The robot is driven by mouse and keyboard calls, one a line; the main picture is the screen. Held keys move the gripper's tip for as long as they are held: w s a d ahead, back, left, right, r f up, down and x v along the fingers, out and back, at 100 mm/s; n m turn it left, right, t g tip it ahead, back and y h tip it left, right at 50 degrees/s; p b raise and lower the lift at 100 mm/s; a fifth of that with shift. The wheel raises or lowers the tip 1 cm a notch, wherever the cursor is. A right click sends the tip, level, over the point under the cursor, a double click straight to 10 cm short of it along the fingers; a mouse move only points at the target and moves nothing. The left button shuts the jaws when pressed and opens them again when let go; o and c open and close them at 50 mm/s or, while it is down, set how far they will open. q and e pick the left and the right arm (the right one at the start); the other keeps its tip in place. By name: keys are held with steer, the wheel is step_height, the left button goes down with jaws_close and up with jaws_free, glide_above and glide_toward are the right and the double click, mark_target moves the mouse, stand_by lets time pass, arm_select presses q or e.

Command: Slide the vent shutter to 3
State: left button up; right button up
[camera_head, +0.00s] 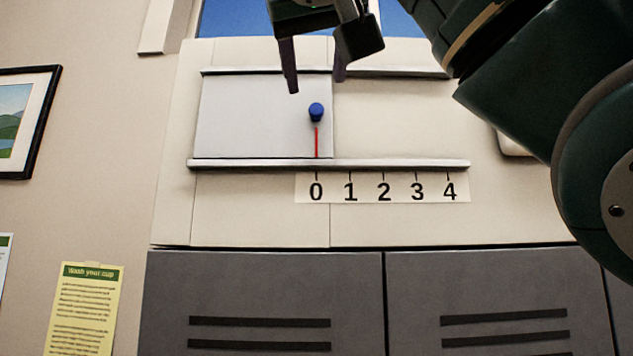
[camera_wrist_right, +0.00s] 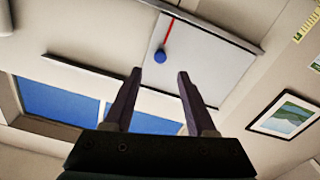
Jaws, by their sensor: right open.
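The vent shutter (camera_head: 255,115) is a pale grey panel between two horizontal rails. It has a blue knob (camera_head: 316,112) and a red pointer line below it, which stands at 0 on the scale (camera_head: 383,189) marked 0 to 4. In the right wrist view the shutter (camera_wrist_right: 200,62) and its blue knob (camera_wrist_right: 160,56) show beyond the fingers. My right gripper (camera_head: 315,87) is open and empty, above the knob in the head view and apart from it. Its fingers (camera_wrist_right: 158,76) also show in the wrist view. My left gripper is out of view.
The lower rail (camera_head: 400,164) runs above the scale. Grey cabinets (camera_head: 265,290) with slots are below. A framed picture (camera_head: 22,120) and a yellow notice (camera_head: 85,305) hang at the left. The wall panel right of the shutter, between the rails, is clear.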

mark_target(315, 107)
steer(key=w+p, duration=0.1)
steer(key=w, duration=0.2)
steer(key=w+p, duration=0.2)
steer(key=w, duration=0.1)
steer(key=shift+r, duration=0.2)
steer(key=shift+w+f+p, duration=0.2)
steer(key=shift+w+p, duration=0.15)
steer(key=shift+c, duration=0.3)
jaws_close()
stand_by(0.5)
